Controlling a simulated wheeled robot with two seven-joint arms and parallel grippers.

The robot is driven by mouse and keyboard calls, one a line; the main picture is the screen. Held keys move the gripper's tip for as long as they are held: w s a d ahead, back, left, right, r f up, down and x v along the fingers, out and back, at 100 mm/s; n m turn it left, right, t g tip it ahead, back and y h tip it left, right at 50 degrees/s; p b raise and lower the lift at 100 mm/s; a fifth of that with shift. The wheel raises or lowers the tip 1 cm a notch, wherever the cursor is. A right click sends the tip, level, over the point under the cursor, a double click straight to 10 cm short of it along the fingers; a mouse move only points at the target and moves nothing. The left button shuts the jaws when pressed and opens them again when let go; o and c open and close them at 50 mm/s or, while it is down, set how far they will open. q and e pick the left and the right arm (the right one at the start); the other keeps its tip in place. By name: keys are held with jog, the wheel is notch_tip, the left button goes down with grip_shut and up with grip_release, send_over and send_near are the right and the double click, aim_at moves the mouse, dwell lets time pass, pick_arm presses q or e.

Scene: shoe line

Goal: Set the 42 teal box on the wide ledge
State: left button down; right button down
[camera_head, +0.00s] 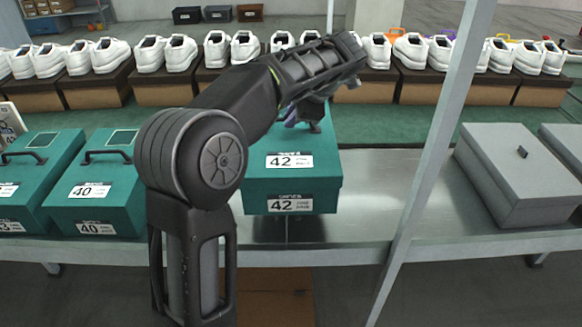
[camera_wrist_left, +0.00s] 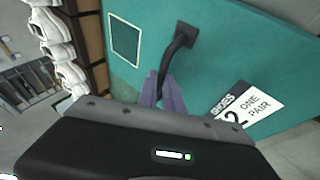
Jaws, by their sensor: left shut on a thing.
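The teal 42 box (camera_head: 292,188) is at the middle of the head view, with white labels reading 42 on its lid and front. In the left wrist view the teal lid (camera_wrist_left: 245,65) fills the upper right, with a black handle (camera_wrist_left: 180,50) and a partly hidden label. My left gripper (camera_head: 308,116) is over the lid. Its purple-grey fingers (camera_wrist_left: 165,92) are shut on the handle. The box is over the metal ledge (camera_head: 375,190), with a dark shadow beneath it; it looks slightly raised. My arm covers its left side. My right gripper is out of view.
Two teal boxes, one marked 40 (camera_head: 95,190), stand at the left. Grey boxes (camera_head: 515,170) stand at the right, past a slanted metal post (camera_head: 432,165). White shoes on brown boxes (camera_head: 165,90) line the back. The ledge between the 42 box and post is clear.

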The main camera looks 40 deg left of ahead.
aim_at(292, 133)
pick_arm(q)
jog(key=shift+f, duration=2.35)
jog(key=shift+f, duration=1.9)
jog(key=c, duration=1.5)
grip_release()
jog(key=v, duration=1.2)
jog(key=shift+d+b, duration=0.1)
jog(key=shift+b, duration=0.2)
